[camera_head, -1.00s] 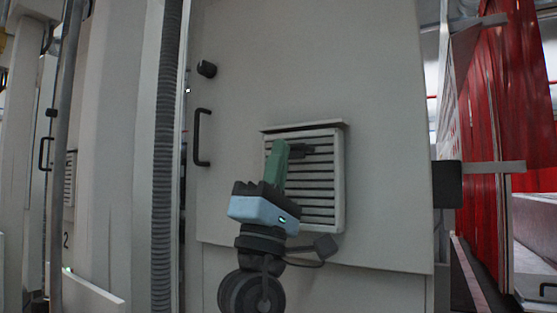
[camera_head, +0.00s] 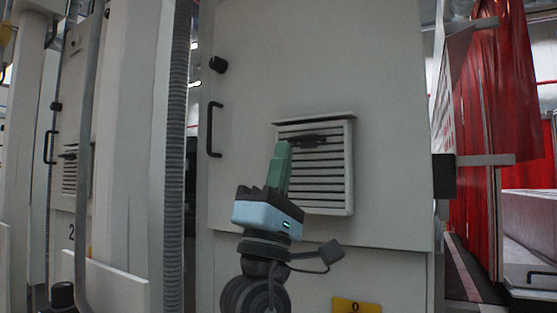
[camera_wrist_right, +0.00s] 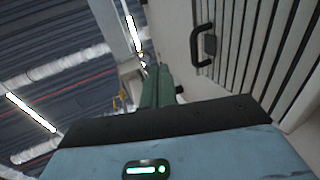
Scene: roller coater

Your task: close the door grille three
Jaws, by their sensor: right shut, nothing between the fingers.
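A pale grey door (camera_head: 385,150) with a black handle (camera_head: 211,130) near its left edge fills the middle of the head view. A louvred grille (camera_head: 330,180) is set in it, right of the handle. My right gripper (camera_head: 283,148) points up in front of the grille's left part, its green fingers shut and empty; I cannot tell whether they touch it. In the right wrist view the green fingers (camera_wrist_right: 157,80) point away, with the grille slats (camera_wrist_right: 265,45) and the handle (camera_wrist_right: 199,45) to their right. The left gripper is out of view.
A ribbed grey hose (camera_head: 174,150) runs vertically left of the door. Another panel with a handle (camera_head: 48,147) stands further left. A dark box with a bar (camera_head: 444,176) is at the door's right, before red curtains (camera_head: 495,110).

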